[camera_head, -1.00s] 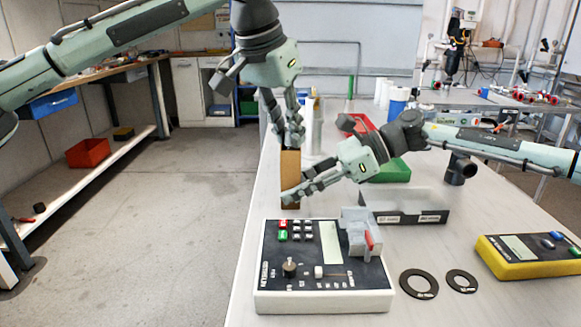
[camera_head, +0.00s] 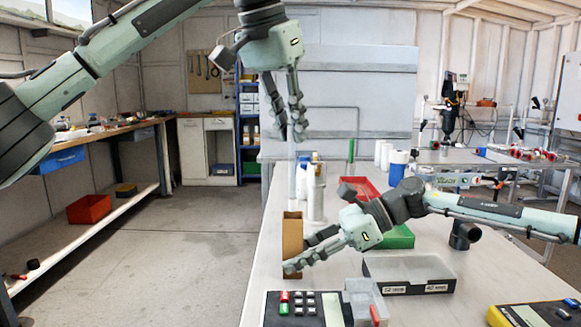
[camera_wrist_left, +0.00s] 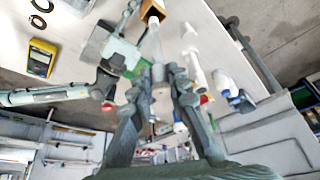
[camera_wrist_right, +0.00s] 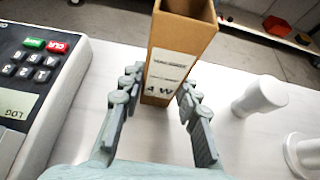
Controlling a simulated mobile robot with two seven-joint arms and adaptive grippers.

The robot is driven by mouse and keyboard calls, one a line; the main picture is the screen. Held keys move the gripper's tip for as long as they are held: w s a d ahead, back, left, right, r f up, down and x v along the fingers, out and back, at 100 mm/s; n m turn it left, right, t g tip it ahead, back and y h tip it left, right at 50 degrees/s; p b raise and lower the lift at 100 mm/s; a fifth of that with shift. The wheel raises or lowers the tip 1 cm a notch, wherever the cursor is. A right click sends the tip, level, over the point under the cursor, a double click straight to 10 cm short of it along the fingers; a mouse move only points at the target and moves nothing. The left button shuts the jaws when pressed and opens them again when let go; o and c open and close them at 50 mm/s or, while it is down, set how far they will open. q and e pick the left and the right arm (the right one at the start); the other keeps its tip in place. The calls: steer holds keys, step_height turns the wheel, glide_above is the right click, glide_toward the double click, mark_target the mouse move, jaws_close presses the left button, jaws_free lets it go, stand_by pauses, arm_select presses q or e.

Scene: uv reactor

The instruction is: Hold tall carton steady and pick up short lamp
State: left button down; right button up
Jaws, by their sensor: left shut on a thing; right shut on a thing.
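The tall brown carton (camera_head: 292,240) stands upright on the table with its top open. My left gripper (camera_head: 292,133) is above the carton, shut on the short lamp (camera_head: 292,180), a thin pale tube hanging upright over the open top. In the left wrist view the lamp (camera_wrist_left: 153,48) runs from between the fingers toward the carton (camera_wrist_left: 154,10). The lamp's upper end is hidden by the fingers.
White cylinders (camera_head: 315,195) stand just behind the carton. A keypad device (camera_head: 305,308) is in front, and a yellow meter (camera_head: 530,314) at the front right.

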arm_select(q)
step_height(320, 180, up, 5)
steer(key=shift+r, duration=0.15)
arm_select(e)
steer(key=o, duration=1)
steer(key=shift+c, duration=0.2)
steer(key=v, duration=1.1)
steer(key=shift+d+r, duration=0.15)
steer(key=shift+d, duration=0.2)
steer(key=shift+d+r, duration=0.1)
arm_select(q)
steer(key=shift+s, duration=0.1)
arm_select(e)
steer(key=shift+s, duration=0.1)
